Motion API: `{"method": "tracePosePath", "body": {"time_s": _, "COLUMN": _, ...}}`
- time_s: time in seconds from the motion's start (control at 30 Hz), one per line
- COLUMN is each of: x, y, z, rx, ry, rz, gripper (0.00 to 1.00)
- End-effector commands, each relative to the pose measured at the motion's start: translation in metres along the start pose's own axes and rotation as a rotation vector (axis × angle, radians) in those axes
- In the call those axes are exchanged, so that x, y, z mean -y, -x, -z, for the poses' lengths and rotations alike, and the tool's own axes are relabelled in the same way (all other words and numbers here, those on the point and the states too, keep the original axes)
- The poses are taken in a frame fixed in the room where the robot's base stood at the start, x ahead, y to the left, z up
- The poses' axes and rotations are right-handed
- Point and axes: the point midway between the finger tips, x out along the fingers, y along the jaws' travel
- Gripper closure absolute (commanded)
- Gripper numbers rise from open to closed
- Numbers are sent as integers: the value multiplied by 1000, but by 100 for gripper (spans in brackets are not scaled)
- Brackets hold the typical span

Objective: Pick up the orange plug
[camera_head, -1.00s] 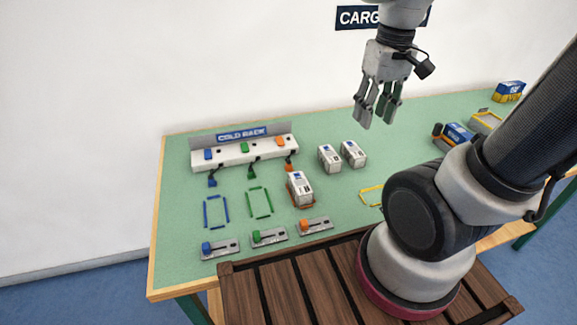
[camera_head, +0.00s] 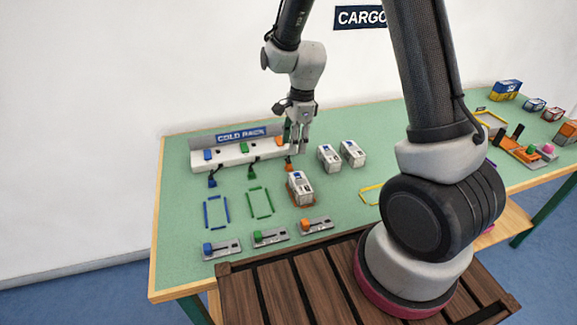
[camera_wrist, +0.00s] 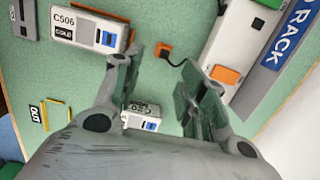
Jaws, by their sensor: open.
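The orange plug (camera_head: 289,167) lies on the green table in front of the cold rack's orange-marked socket. It also shows in the wrist view (camera_wrist: 163,50), with a short black cable beside it. My gripper (camera_head: 297,146) is open and hangs above the table close to the plug. In the wrist view my open fingers (camera_wrist: 163,63) point down, and the plug appears between and just beyond their tips, apart from them. Nothing is held.
The cold rack (camera_head: 228,156) stands behind, with blue (camera_head: 212,181) and green (camera_head: 252,172) plugs in front. A white container (camera_head: 300,188) sits in the orange outline just in front of the orange plug. Two more white containers (camera_head: 329,157) stand to the right. Lever switches (camera_head: 268,237) line the front.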

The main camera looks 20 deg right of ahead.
Motion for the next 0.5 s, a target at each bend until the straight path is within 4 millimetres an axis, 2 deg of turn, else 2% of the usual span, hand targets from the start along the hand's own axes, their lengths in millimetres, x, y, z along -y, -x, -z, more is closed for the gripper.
{"method": "tracePosePath", "body": {"time_s": 0.27, "x": 0, "y": -29, "z": 0, "rx": -1, "ry": -24, "rz": -4, "gripper": 59}}
{"method": "tracePosePath", "body": {"time_s": 0.5, "x": 5, "y": -66, "z": -4, "rx": -1, "ry": -22, "rz": -4, "gripper": 59}}
